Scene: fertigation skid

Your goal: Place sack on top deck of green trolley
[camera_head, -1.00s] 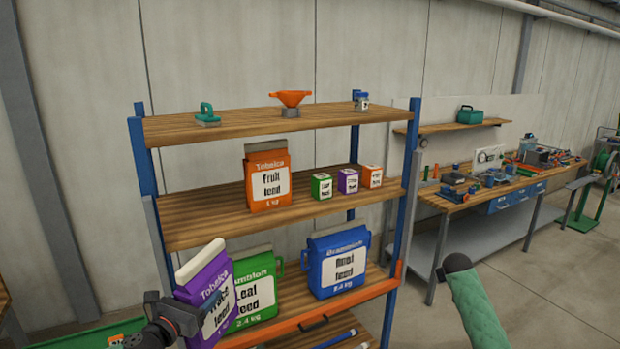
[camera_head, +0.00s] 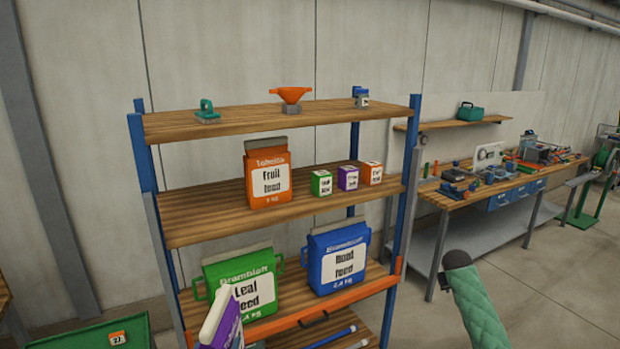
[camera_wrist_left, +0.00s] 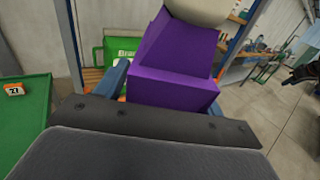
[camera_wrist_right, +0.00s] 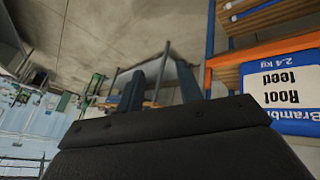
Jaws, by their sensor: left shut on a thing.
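The purple sack (camera_head: 222,325) with a pale top is at the bottom edge of the head view, in front of the shelf rack. My left gripper (camera_wrist_left: 170,82) is shut on this sack (camera_wrist_left: 175,55); its blue fingers lie on either side of it in the left wrist view. The green trolley (camera_head: 75,338) shows its top deck at the lower left of the head view. It also fills the left side of the left wrist view (camera_wrist_left: 25,135), apart from the sack. My right gripper (camera_wrist_right: 160,88) is open and empty.
A small orange labelled item (camera_head: 117,338) is on the trolley deck. The rack (camera_head: 190,215) holds a green sack (camera_head: 243,285), a blue sack (camera_head: 338,260), an orange sack (camera_head: 268,175) and small boxes. A workbench (camera_head: 450,200) stands at the right, with open floor before it.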

